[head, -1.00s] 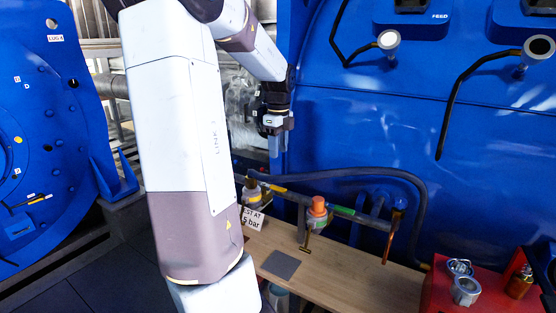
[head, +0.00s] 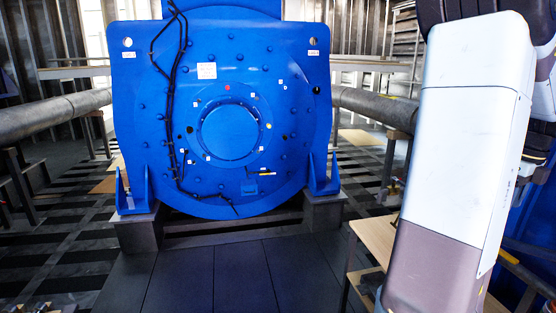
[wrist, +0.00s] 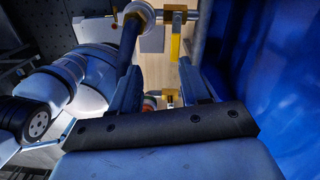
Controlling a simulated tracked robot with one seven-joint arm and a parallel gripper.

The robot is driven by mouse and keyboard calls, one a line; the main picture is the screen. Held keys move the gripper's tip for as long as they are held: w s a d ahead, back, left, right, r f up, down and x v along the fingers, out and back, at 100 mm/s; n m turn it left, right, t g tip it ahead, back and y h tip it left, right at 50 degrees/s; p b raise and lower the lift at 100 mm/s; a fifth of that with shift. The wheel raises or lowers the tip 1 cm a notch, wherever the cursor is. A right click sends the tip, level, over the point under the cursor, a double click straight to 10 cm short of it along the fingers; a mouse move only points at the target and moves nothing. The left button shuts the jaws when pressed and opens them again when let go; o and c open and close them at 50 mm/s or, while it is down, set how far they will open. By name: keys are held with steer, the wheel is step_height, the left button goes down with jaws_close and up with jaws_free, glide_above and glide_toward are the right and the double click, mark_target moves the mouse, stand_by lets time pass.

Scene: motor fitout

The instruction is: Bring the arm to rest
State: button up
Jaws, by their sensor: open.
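My gripper (wrist: 162,88) shows in the wrist view with its two dark blue fingers apart and nothing held between them. I cannot tell how far below the fingers these are. In the head view my white and brown arm fills the right side, and the gripper is out of sight.
A large blue motor housing (head: 285,150) stands ahead on dark blocks (head: 137,230). Dark floor plates (head: 240,280) in front of it are clear. The bench edge (head: 375,235) shows left of my arm. A blue wall (wrist: 265,75) rises close to my gripper's right.

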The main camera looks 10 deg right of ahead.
steer(key=w+a+r+n+t, duration=0.15)
steer(key=w+a+n, duration=0.25)
steer(key=a+n, duration=0.6)
steer(key=w+a+r+n+t, duration=0.1)
steer(key=w+a+r+n, duration=0.35)
steer(key=a, duration=0.85)
steer(key=s+a+n+t, duration=0.1)
steer(key=s+a+n, duration=0.2)
steer(key=a+n, duration=0.7)
steer(key=s+a+n+t, duration=0.1)
steer(key=s+a+n, duration=0.2)
steer(key=a+n, duration=0.6)
steer(key=a, duration=0.3)
steer(key=shift+s+a+f+n, duration=0.25)
steer(key=shift+s+f+n, duration=0.1)
steer(key=shift+s, duration=0.05)
steer(key=shift+t, duration=0.25)
